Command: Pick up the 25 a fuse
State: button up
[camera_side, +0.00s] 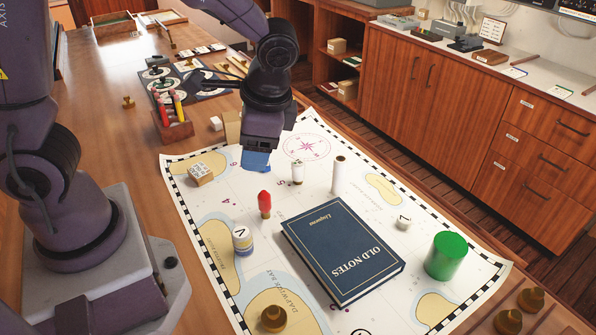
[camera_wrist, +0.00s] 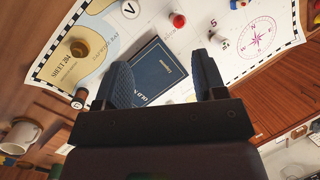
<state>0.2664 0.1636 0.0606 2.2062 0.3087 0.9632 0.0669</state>
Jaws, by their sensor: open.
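My gripper (camera_side: 257,160) hangs over the chart, up and left of this cylinder in the side view. In the wrist view my gripper (camera_wrist: 161,62) has its fingers apart, with nothing held between them.
A red peg (camera_side: 264,203), blue book (camera_side: 342,250), lettered cylinder (camera_side: 243,239) and green cylinder (camera_side: 445,256) are on the chart. A wooden holder with pens (camera_side: 173,128) stands left. Bare chart lies between pieces.

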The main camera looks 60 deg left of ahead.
aim_at(295, 162)
jog(key=w+f+m+y, duration=0.2)
jog(key=f+m, duration=0.1)
jog(key=f, duration=0.2)
jog(key=w+a+f+m+y, duration=0.1)
jog(key=w+f+m+y, duration=0.2)
jog(key=f, duration=0.2)
jog(key=w+a+f+m+y, duration=0.1)
jog(key=w+f+m+y, duration=0.2)
jog(key=f, duration=0.2)
jog(key=shift+f+m, duration=0.1)
jog(key=shift+m, duration=0.3)
jog(key=w+m, duration=0.1)
jog(key=w+f+m+t+y, duration=0.1)
jog(key=w+m, duration=0.1)
jog(key=shift+w+a+f+t, duration=0.25)
jog(key=shift+t, duration=0.15)
jog(key=shift+w+r+m+t+y, duration=0.45)
jog(key=shift+w+r, duration=0.2)
jog(key=shift+w, duration=0.3)
jog(key=shift+w+a+r+m, duration=0.1)
jog(key=shift+w+a+m, duration=0.05)
jog(key=shift+m, duration=0.1)
jog(key=x, duration=0.6)
jog(key=shift+w+a, duration=0.1)
jog(key=shift+a, duration=0.2)
jog(key=shift+w+x, duration=0.15)
jog(key=shift+x, duration=1.35)
jog(key=shift+w+x, duration=0.15)
jog(key=shift+x, duration=1.4)
jog(key=shift+d, duration=0.1)
